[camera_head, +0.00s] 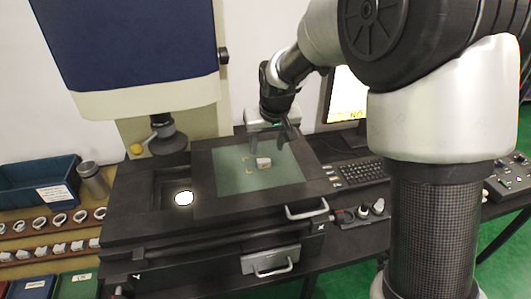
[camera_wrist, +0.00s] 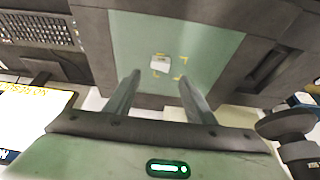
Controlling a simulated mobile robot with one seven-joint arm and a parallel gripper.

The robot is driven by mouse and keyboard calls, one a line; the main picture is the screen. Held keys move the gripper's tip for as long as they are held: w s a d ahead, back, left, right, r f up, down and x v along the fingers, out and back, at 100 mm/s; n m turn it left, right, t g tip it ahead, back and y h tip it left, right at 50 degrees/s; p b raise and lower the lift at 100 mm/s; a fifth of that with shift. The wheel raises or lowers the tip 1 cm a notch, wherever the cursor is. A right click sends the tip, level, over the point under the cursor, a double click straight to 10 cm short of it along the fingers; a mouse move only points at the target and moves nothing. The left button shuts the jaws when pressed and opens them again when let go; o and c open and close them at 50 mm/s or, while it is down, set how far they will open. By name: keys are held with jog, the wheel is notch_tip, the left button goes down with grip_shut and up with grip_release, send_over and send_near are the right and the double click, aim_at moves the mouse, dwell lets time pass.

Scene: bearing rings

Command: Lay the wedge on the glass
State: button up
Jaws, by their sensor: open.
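The wedge (camera_head: 263,162) is a small pale grey-white block. It lies on the green glass (camera_head: 228,168) set in the dark stage, beside yellow corner marks.
A measuring machine's blue and white head (camera_head: 135,60) hangs at the back left over the stage. A lit white disc (camera_head: 183,198) is left of the glass. A keyboard (camera_head: 358,172) and monitor (camera_head: 345,100) stand right. Racks of rings (camera_head: 50,223) and a blue bin (camera_head: 38,185) are at left.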

jog(key=s+d+r+m, duration=0.2)
jog(key=s+d+r, duration=0.8)
jog(key=s+r, duration=0.35)
jog(key=s+d, duration=0.3)
jog(key=s, duration=0.4)
jog(key=s+d+f+m+t+h, duration=0.1)
jog(key=s+d, duration=0.2)
jog(key=s, duration=0.5)
notch_tip(320, 180, up, 6)
jog(key=p, duration=0.6)
